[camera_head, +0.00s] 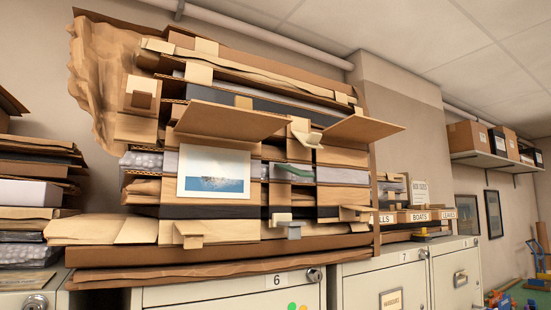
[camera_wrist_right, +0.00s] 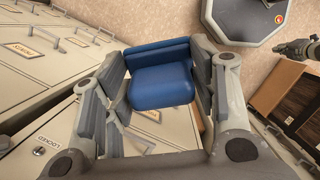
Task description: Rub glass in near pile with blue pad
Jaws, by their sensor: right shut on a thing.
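The near pile (camera_head: 215,265), a tall stack of cardboard, paper and wrapped sheets, stands on the cabinet tops in the head view. A white-bordered picture of a boat on blue water (camera_head: 213,172) faces out of its front; I cannot tell whether glass covers it. A small glossy pane with a green shape (camera_head: 290,172) shows to its right among cardboard flaps. My right gripper (camera_wrist_right: 160,65) is shut on the blue pad (camera_wrist_right: 160,87) in the right wrist view, in front of cabinet drawers. Neither gripper shows in the head view.
Another pile (camera_head: 30,195) stands at the left edge. Filing cabinets (camera_head: 360,285) run below. Labelled boxes (camera_head: 420,215) sit to the right, and a wall shelf (camera_head: 495,160) holds cartons. Brown boxes (camera_wrist_right: 285,95) lie right of my gripper in the wrist view.

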